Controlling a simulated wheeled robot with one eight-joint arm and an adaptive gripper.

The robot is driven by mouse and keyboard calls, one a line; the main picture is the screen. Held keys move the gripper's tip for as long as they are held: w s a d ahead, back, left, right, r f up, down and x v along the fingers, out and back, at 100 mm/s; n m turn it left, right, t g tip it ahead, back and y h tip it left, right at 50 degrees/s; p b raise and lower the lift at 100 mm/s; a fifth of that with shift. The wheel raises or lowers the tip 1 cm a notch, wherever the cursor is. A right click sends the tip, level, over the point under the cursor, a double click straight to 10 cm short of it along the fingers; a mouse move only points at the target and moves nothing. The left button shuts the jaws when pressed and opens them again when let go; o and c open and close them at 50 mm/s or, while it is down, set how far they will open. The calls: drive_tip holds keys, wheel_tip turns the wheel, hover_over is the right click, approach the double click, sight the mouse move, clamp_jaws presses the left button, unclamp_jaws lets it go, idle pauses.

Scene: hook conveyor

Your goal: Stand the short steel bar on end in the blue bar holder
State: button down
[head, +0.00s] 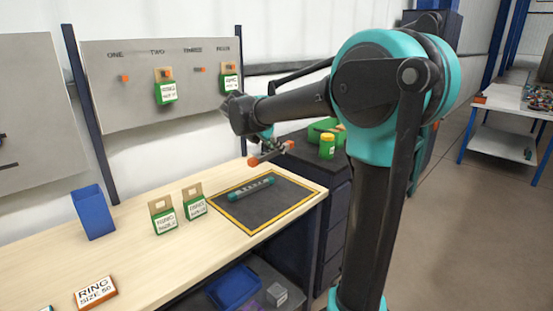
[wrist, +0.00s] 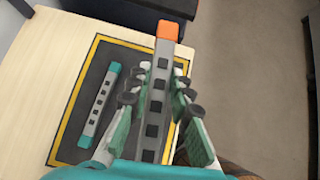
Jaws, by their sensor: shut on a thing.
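My gripper (head: 266,147) is shut on an orange-ended steel bar (head: 271,153) and holds it in the air above the dark mat. In the wrist view, the bar (wrist: 159,90) runs lengthwise between the fingers (wrist: 158,100), with dark square holes along its face and its orange end pointing away. It lies roughly level, not upright. A second steel bar with teal ends (head: 251,188) lies flat on the mat; it also shows in the wrist view (wrist: 101,105). The blue bar holder (head: 93,212) stands on the bench at the left, well apart from my gripper.
The yellow-edged dark mat (head: 262,215) lies at the bench's right end. Two green-labelled tags (head: 163,220) (head: 194,203) stand between holder and mat. A RING sign (head: 95,292) lies in front. A pegboard (head: 140,95) with numbered hooks stands behind.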

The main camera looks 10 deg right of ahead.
drive_tip(key=s+d+r, duration=0.5)
drive_tip(key=s+r, duration=0.3)
drive_tip(key=shift+d+r, duration=0.3)
drive_tip(key=shift+d, duration=0.1)
idle(0.4)
